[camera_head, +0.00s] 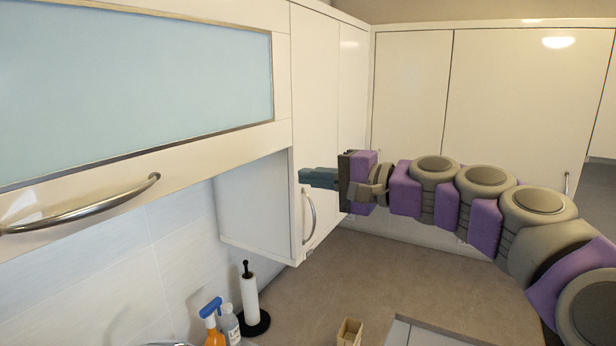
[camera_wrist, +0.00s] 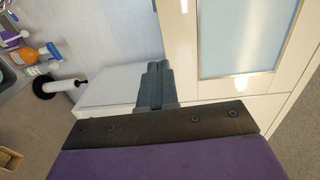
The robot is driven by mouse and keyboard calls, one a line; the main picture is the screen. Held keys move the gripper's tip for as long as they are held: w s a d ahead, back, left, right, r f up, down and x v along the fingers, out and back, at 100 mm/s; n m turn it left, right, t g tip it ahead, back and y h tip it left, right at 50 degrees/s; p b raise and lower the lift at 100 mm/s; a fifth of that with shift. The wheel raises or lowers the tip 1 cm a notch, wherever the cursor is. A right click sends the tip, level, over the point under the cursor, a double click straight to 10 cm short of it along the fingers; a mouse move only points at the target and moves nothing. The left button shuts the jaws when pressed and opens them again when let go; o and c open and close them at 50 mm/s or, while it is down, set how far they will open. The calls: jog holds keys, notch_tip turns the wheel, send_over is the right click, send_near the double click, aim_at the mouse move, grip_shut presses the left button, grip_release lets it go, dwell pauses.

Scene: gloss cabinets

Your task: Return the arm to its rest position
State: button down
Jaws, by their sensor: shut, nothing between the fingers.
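My arm reaches in from the right in the head view, stretched out above the counter. My gripper (camera_head: 318,178) is at its left end, in front of the tall upper cabinet door and just above that door's curved handle (camera_head: 309,217). The fingers are together with nothing between them. In the wrist view my gripper (camera_wrist: 153,82) also shows closed and empty, with a white cabinet side behind it. I cannot tell the exact gap between the fingers and the cabinet door.
A glass-front cabinet (camera_head: 130,85) with a long handle (camera_head: 85,207) hangs at the left. A paper towel holder (camera_head: 249,295), an orange spray bottle (camera_head: 212,325) and a small wooden box (camera_head: 349,332) stand on the counter (camera_head: 330,280). Cabinets (camera_head: 515,105) line the back.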

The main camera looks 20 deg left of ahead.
jog(key=s+d+f+n+h+b, duration=0.1)
jog(key=s+d+f+h+b, duration=0.4)
jog(key=f, duration=0.6)
jog(key=s+d+f+n+g+h+b, duration=0.1)
jog(key=s+d+f+h, duration=0.1)
jog(key=s+d+f, duration=0.75)
jog(key=s+d+f+n+h+b, duration=0.1)
jog(key=s+d+f+h+b, duration=0.25)
jog(key=f, duration=1.05)
jog(key=s+d+f+m+g+h+b, duration=0.2)
jog(key=s+d+f+h+b, duration=0.2)
jog(key=s+d+f, duration=1)
jog(key=shift+s+d+f+h+b, duration=0.4)
jog(key=shift+d+f+h, duration=0.4)
jog(key=shift+d+h, duration=0.5)
